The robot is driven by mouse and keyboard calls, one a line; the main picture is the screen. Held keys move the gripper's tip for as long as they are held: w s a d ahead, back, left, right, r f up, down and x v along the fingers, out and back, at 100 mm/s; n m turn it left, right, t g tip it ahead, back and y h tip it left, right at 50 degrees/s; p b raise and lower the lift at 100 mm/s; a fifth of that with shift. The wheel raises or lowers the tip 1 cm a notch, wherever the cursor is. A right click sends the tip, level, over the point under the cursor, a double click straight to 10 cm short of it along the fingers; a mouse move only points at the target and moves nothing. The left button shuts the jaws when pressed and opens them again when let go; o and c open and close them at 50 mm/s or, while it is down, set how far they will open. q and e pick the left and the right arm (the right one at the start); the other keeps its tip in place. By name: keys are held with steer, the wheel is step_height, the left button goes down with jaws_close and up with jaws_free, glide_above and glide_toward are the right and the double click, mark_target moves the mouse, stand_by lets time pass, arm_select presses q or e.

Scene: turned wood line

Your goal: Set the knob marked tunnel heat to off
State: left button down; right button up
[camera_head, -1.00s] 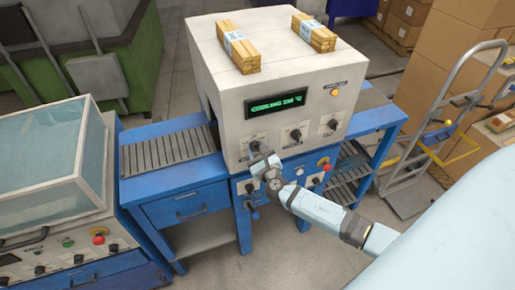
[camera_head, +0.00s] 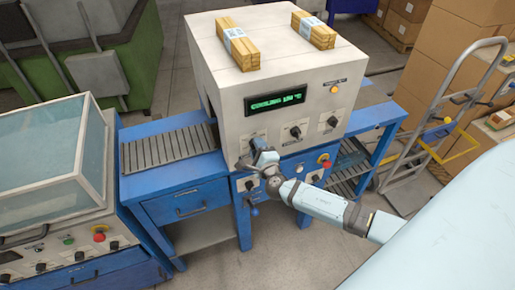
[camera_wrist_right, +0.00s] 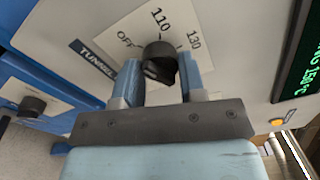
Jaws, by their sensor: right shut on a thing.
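The tunnel heat knob (camera_wrist_right: 160,62) is black and sits on a white plate (camera_wrist_right: 110,45) whose visible print reads TUNNEL, OFF, 110 and 130. My right gripper (camera_wrist_right: 165,78) has one finger on each side of this knob and is shut on it. Which mark the knob points at is hard to tell, as its pointer is not clear. In the head view my right gripper (camera_head: 258,152) is at the lower left of the white machine's front and covers most of the knob. My left gripper is not in view.
Another knob (camera_wrist_right: 32,106) is at the wrist view's left. A hand truck (camera_head: 440,125) stands right.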

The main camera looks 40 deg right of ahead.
steer(key=shift+w+d+r+n, duration=0.1)
steer(key=shift+r+n, duration=0.15)
steer(key=shift+n, duration=0.75)
steer(key=o, duration=0.7)
steer(key=shift+o, duration=1.1)
steer(key=shift+f, duration=0.15)
